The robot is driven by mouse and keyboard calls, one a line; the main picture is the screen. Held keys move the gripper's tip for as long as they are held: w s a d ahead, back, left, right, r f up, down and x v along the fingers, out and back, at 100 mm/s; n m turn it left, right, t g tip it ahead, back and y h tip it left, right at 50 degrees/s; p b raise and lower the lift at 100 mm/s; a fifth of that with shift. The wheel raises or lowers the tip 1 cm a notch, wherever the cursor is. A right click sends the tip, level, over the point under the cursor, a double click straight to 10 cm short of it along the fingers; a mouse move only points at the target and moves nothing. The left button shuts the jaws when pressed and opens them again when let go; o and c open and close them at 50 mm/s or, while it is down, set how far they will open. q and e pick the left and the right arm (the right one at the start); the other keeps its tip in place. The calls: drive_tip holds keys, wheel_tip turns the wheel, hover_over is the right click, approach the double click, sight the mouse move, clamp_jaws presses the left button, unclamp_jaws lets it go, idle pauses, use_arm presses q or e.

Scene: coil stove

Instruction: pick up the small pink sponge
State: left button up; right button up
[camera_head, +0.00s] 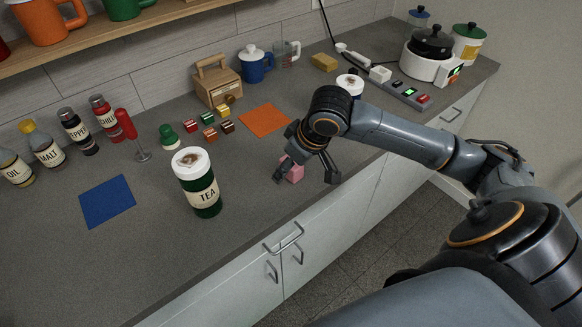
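The small pink sponge (295,173) lies on the grey counter near its front edge, partly hidden by my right gripper. My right gripper (306,177) points down over it from the right. Its two fingers are spread apart, one at the left side of the sponge and the other well to its right with a gap. I cannot tell whether the left finger touches the sponge. My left gripper is not in view.
A tall TEA cup (200,190) stands left of the gripper. An orange mat (264,120) lies behind it and a blue mat (107,202) at left.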

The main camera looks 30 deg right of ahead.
sight(294, 167)
drive_tip(key=w+d+r+m, duration=0.1)
drive_tip(key=d+r, duration=0.3)
drive_tip(key=shift+h, duration=0.3)
drive_tip(key=p+x, duration=0.1)
drive_tip(key=x, duration=0.7)
drive_tip(key=shift+d, duration=0.1)
drive_tip(key=x, duration=0.1)
drive_tip(key=p+x, duration=0.1)
drive_tip(key=x, duration=0.2)
drive_tip(key=shift+s+d+f+p, duration=0.1)
drive_tip(key=shift+d+f+p, duration=0.2)
drive_tip(key=shift+w+f, duration=0.2)
drive_tip(key=shift+f, duration=0.25)
drive_tip(key=c, duration=0.9)
